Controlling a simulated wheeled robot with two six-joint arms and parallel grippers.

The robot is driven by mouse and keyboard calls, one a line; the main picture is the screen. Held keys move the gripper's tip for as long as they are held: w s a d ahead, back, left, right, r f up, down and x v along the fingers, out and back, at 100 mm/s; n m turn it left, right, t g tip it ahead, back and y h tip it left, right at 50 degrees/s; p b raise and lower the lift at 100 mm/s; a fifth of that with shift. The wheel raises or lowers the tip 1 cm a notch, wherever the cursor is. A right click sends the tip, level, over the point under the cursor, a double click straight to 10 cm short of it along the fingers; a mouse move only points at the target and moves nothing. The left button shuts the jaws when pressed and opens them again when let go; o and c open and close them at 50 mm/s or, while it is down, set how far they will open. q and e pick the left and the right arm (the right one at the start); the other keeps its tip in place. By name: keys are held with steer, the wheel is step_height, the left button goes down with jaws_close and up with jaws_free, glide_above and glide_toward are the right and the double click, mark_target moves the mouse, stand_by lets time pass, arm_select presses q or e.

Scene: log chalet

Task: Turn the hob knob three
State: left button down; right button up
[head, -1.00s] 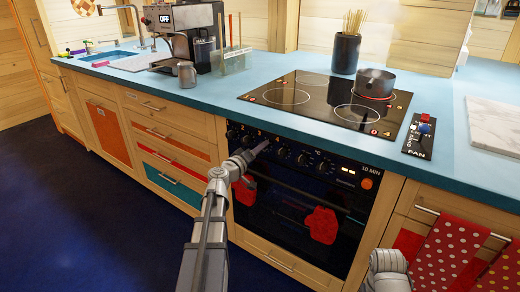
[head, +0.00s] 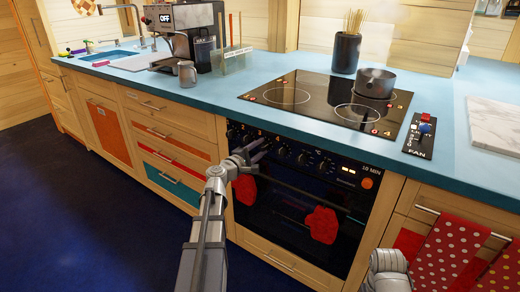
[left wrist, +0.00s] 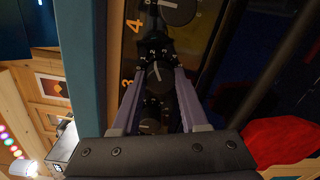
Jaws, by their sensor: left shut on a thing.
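Hob knob three (left wrist: 158,72) is a dark round knob with a white pointer line, beside the orange figure 3 in the left wrist view. My left gripper (left wrist: 157,82) is shut on it, with one finger on each side. In the head view my left gripper (head: 256,148) is at the oven's front panel, under the figure 3, and hides most of the knob. My right gripper is not in view; only part of my right arm shows at the lower right.
Other knobs (head: 303,158) line the panel on both sides. The black hob (head: 318,100) above carries a grey pot (head: 376,82) at its back right. Red oven mitts (head: 320,224) show low on the oven front. The floor (head: 90,215) at left is clear.

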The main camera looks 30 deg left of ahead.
arm_select(q)
steer(key=n, duration=0.6)
steer(key=shift+f, duration=0.1)
steer(key=n, duration=0.5)
steer(key=shift+b, duration=0.4)
steer(key=shift+n, duration=0.4)
steer(key=shift+c, duration=2.2)
jaws_free()
steer(key=s+a, duration=0.1)
steer(key=s, duration=0.6)
steer(key=shift+s, duration=0.4)
